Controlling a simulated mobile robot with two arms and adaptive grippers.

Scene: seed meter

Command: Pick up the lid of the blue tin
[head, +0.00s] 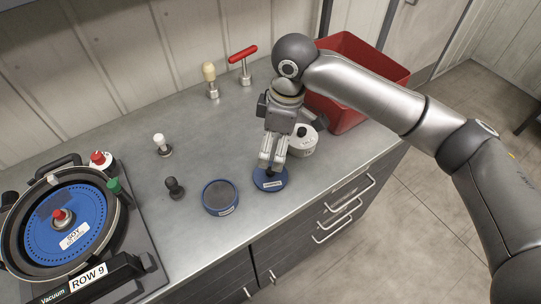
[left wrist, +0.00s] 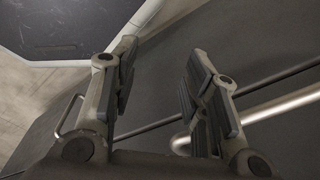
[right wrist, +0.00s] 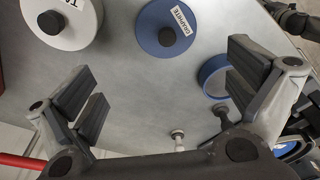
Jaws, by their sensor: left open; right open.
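The blue lid (head: 270,180), round with a white label, is on the grey worktop near its front edge. In the right wrist view the lid (right wrist: 152,20) shows a black knob and a label reading GRAPHITE. The open blue tin (head: 221,197), with a dark grey inside, stands left of the lid; its rim also shows in the right wrist view (right wrist: 206,74). My right gripper (head: 272,161) points down just above the lid, open and empty, partly hiding it. My left gripper (left wrist: 160,80) is open and empty, by the cabinet front.
A white tin (head: 303,142) with a black knob stands close behind my right gripper. A red bin (head: 345,112) is at the back right. Small knobbed pieces, black (head: 175,189) and white (head: 162,146), stand left. The seed meter (head: 65,225) fills the far left.

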